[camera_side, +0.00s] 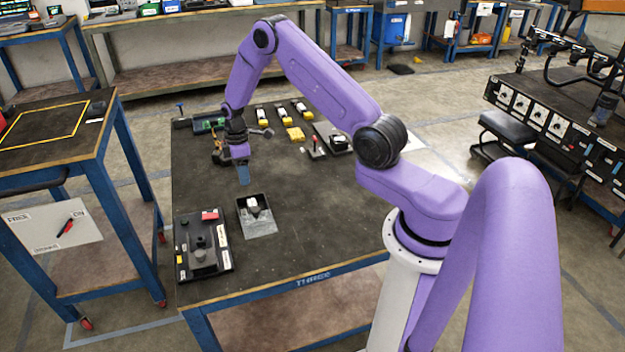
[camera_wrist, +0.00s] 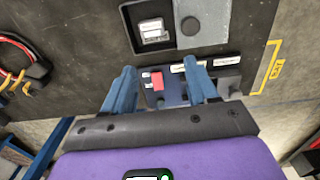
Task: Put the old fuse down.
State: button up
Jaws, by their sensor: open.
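A small white block (camera_side: 253,204), which looks like a fuse, lies in a black open-topped tray (camera_side: 242,203). In the wrist view the white block (camera_wrist: 153,30) sits inside the tray's dark recess. I cannot tell for sure that it is the old fuse. My gripper (camera_side: 243,180) is above the table, behind the tray in the side view. In the wrist view its two blue fingers (camera_wrist: 160,76) are apart, with nothing held between them. A red block (camera_wrist: 157,80) shows between them, on the dark panel (camera_side: 222,257) beyond.
The black table (camera_side: 310,240) is clear to the right of the tray. The panel stands at the table's front left, its red block (camera_side: 210,215) on top. Several white and yellow parts (camera_side: 295,134) line the back. Cables (camera_wrist: 22,62) show at the wrist view's left.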

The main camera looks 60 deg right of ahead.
jog(key=s+a+r+n, duration=0.1)
jog(key=s+a+r, duration=0.4)
jog(key=a+r, duration=0.4)
jog(key=s+a+r+n, duration=0.1)
jog(key=s+a+r, duration=0.5)
jog(key=a, duration=0.4)
jog(key=s+r, duration=0.3)
jog(key=s, duration=1)
jog(key=s+r+n, duration=0.1)
jog(key=s+r, duration=0.3)
jog(key=s, duration=0.9)
jog(key=shift+a, duration=0.45)
